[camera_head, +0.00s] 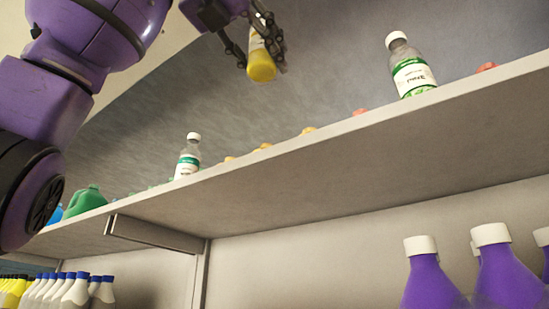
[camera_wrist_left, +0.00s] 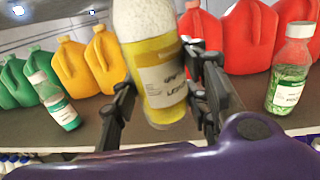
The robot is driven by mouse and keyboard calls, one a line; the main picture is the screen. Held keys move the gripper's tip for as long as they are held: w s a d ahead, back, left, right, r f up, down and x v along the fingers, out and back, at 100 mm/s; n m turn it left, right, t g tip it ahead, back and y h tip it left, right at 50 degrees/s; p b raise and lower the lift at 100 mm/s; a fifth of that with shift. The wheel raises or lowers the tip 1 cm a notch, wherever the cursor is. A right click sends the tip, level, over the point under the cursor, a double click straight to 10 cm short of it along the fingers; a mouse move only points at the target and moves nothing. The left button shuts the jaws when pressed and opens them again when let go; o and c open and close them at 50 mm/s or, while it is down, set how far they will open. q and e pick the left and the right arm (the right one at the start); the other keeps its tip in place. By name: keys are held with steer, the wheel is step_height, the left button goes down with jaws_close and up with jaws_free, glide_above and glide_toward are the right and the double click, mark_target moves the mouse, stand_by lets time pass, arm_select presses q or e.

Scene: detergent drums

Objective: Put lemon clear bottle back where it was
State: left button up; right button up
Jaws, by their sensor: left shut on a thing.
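The lemon clear bottle (camera_wrist_left: 165,95), with yellow contents and a pale label, is held up by my left gripper (camera_wrist_left: 165,105). In the head view the bottle (camera_head: 261,67) hangs above the upper shelf (camera_head: 300,170), apart from it, with its yellow bottom end showing below the fingers. My left gripper (camera_head: 264,50) is shut on it. In the wrist view its white upper part reaches the picture's top edge, and the label is only partly readable. My right gripper is in neither view.
A green-labelled PINE bottle (camera_head: 411,70) stands at the right on the upper shelf, another clear bottle (camera_head: 188,157) farther left. Behind are red jugs (camera_wrist_left: 250,40), yellow jugs (camera_wrist_left: 104,60) and green jugs (camera_wrist_left: 20,80). Purple bottles (camera_head: 424,277) stand below. Shelf room shows between the two clear bottles.

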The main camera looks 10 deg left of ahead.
arm_select(q)
steer(key=w+f, duration=0.2)
steer(key=w, duration=0.1)
steer(key=w+f, duration=0.2)
steer(key=w, duration=0.1)
steer(key=w+f, duration=0.2)
steer(key=w, duration=0.2)
steer(key=shift+f, duration=0.35)
steer(key=shift+w+a+f, duration=0.15)
steer(key=shift+w+f, duration=0.1)
steer(key=shift+f, duration=0.25)
steer(key=f, duration=0.2)
steer(key=w+f, duration=0.1)
steer(key=shift+f, duration=0.35)
steer(key=shift+s, duration=0.1)
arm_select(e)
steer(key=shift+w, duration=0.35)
arm_select(q)
steer(key=shift+s+f, duration=0.1)
steer(key=shift+f, duration=0.05)
steer(key=o, duration=1.4)
steer(key=shift+f, duration=0.1)
steer(key=shift+o, duration=0.2)
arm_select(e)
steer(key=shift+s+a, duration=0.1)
